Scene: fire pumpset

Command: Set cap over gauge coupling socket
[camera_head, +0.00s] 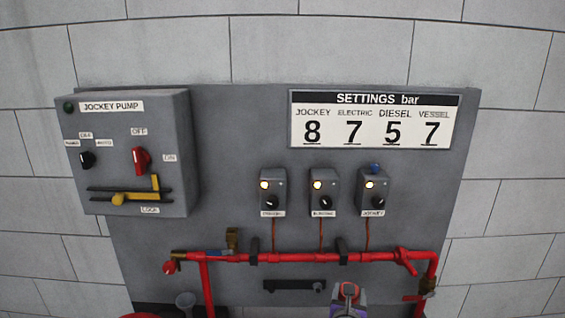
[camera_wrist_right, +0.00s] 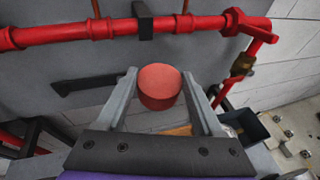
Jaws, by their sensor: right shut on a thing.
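A red round cap (camera_wrist_right: 159,88) sits between the two grey fingers of my right gripper (camera_wrist_right: 160,78) in the right wrist view. The gripper is shut on it and holds it out in front of the red pipe and panel. My left gripper is not in view.
The red pipe (camera_head: 290,257) crosses the lower panel and bends down at right, by a brass valve (camera_head: 427,286). A short dark bar (camera_head: 294,286) sits below the pipe. Three switch boxes (camera_head: 322,190) and the jockey pump box (camera_head: 135,150) stick out above.

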